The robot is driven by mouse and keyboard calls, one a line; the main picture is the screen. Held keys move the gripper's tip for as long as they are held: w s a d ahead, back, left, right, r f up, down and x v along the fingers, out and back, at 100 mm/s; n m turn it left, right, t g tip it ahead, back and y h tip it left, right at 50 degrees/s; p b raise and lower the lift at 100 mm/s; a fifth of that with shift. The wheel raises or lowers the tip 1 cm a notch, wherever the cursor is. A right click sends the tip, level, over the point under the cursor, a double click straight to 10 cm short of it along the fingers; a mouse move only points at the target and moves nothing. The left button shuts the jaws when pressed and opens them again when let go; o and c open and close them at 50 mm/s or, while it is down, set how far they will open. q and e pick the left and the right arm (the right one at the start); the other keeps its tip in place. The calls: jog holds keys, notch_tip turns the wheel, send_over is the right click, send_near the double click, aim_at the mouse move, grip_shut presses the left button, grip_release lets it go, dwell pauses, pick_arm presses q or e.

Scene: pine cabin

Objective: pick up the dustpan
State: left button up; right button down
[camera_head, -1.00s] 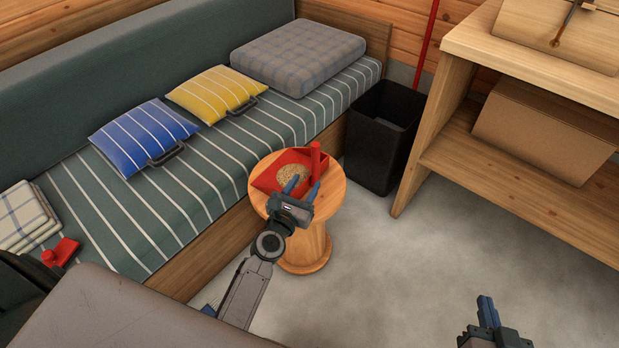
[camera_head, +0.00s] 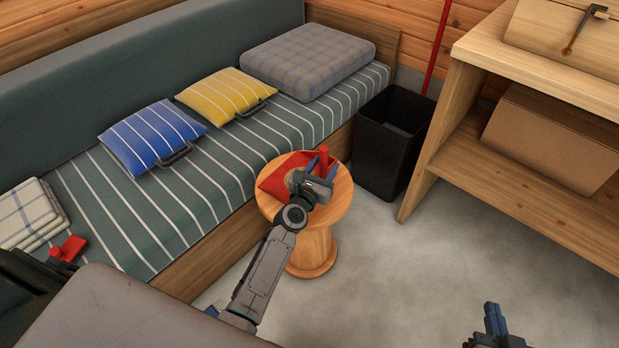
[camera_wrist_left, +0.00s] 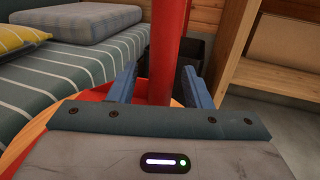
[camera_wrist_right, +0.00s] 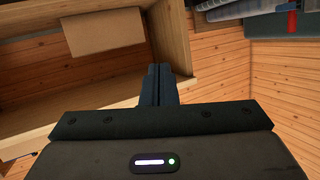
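My left gripper (camera_head: 321,168) is open, with one blue finger on each side of the handle; gaps show between the fingers and the handle. The gripper hides part of the pan. My right gripper (camera_head: 492,318) is low at the right, away from the stool; its fingers are together and empty in the right wrist view (camera_wrist_right: 158,82).
The stool (camera_head: 340,201) stands beside the striped bench (camera_head: 240,150). A black bin (camera_head: 385,150) stands behind it. A wooden shelf unit (camera_head: 470,150) with a cardboard box (camera_head: 550,140) is at the right.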

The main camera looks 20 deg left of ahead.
pick_arm(q)
grip_shut()
jog(key=shift+r, duration=0.1)
